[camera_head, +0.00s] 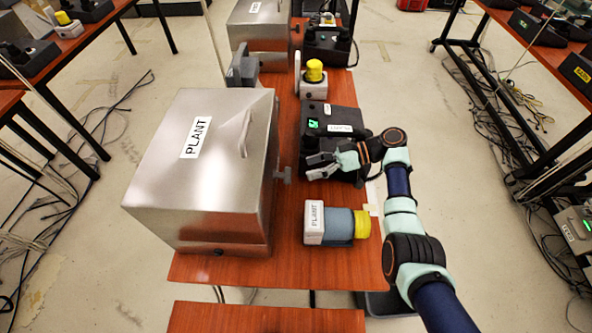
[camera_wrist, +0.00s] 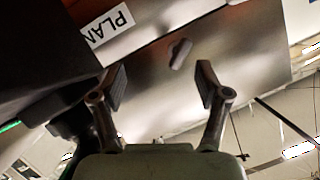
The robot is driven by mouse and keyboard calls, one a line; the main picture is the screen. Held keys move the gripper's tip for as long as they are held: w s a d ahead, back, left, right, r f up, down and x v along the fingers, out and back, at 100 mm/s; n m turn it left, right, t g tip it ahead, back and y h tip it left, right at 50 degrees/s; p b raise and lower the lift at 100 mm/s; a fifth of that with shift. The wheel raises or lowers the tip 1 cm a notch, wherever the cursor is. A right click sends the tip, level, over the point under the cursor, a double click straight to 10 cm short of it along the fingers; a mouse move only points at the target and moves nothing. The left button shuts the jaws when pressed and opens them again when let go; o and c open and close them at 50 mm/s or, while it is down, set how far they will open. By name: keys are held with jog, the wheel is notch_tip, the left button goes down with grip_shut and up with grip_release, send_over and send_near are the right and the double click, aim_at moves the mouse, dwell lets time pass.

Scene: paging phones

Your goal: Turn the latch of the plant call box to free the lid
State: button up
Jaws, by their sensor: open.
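The plant call box (camera_head: 165,190) is a large brushed-metal case with a sloping lid and a PLANT label, on the left of the table. Its latch (camera_head: 284,176) is a small metal knob on the right side face. In the wrist view, the latch (camera_wrist: 180,53) stands ahead of my fingers, slightly right of the midpoint between them. My gripper (camera_head: 312,167) is open and empty, just right of the latch and apart from it. The fingers (camera_wrist: 162,85) also show in the wrist view, spread wide with bare metal behind them.
A black desk phone (camera_head: 318,120) with a green display stands behind my gripper. A grey, white and yellow device (camera_head: 338,226) lies at the front right. A yellow-topped device (camera_head: 314,82) and another metal box (camera_head: 258,25) stand farther back. Clear tabletop (camera_head: 290,262) lies at the front.

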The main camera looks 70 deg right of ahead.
aim_at(288, 174)
jog(key=s+a+r+n+t+h, duration=0.1)
jog(key=s+a+r+n+h, duration=0.1)
jog(key=a+n+h, duration=0.5)
jog(key=shift+n+y, duration=0.7)
jog(key=w, duration=0.2)
jog(key=w+d+f+b, duration=0.1)
jog(key=w, duration=0.2)
jog(key=w+d+f, duration=0.1)
jog(key=w, duration=0.1)
jog(key=shift+w+f+b, duration=0.1)
jog(key=shift+w+b, duration=0.25)
jog(key=c, duration=1.2)
